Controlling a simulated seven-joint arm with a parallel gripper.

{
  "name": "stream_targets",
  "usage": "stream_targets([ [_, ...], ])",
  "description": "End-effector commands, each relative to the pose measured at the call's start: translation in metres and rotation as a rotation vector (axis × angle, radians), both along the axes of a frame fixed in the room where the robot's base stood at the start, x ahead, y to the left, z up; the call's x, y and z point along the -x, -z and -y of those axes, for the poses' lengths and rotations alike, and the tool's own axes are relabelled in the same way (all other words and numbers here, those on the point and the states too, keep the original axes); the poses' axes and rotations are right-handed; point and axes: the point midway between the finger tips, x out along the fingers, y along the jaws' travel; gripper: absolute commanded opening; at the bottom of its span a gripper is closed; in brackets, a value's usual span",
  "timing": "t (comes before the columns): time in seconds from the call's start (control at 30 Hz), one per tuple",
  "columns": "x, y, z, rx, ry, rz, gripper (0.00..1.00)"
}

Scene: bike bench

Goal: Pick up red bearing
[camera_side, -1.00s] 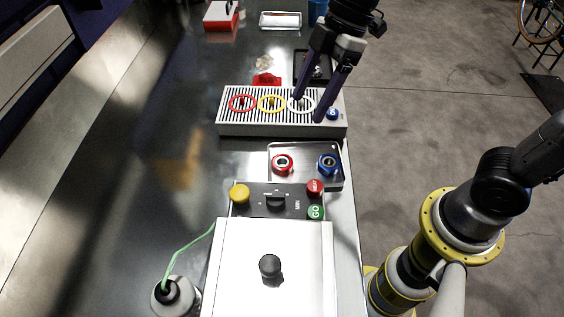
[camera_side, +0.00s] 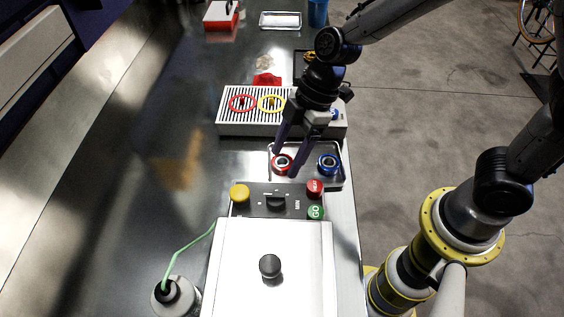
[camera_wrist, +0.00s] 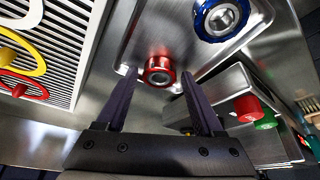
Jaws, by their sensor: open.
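The red bearing (camera_side: 281,165) sits at the left of a small metal tray (camera_side: 332,184), with the blue bearing (camera_side: 328,164) to its right. My gripper (camera_side: 285,163) is open and reaches down over the tray at the red bearing. In the wrist view the red bearing (camera_wrist: 159,70) shows between and just beyond the two spread fingertips (camera_wrist: 159,80). The blue bearing (camera_wrist: 221,17) is at the upper right there. Nothing is between the fingers. I cannot tell how high the fingertips are above the tray.
Behind the tray is a slatted grey block (camera_side: 240,128) with a red ring (camera_side: 233,97) and a yellow ring (camera_side: 263,96). In front is a control box (camera_side: 250,208) with a yellow knob and red and green buttons, then a white lidded box (camera_side: 235,260).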

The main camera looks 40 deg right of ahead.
Motion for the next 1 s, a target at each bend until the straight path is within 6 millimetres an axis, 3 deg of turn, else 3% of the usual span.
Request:
stream_targets([
  [0.27, -0.0007, 0.0041, -0.0017, 0.000, -0.001, 0.001, 0.69],
  [0.67, -0.0006, 0.0038, -0.0016, 0.000, -0.001, 0.001, 0.01],
  [1.0, -0.0010, 0.0003, -0.0019, -0.001, 0.000, 0.003, 0.00],
])
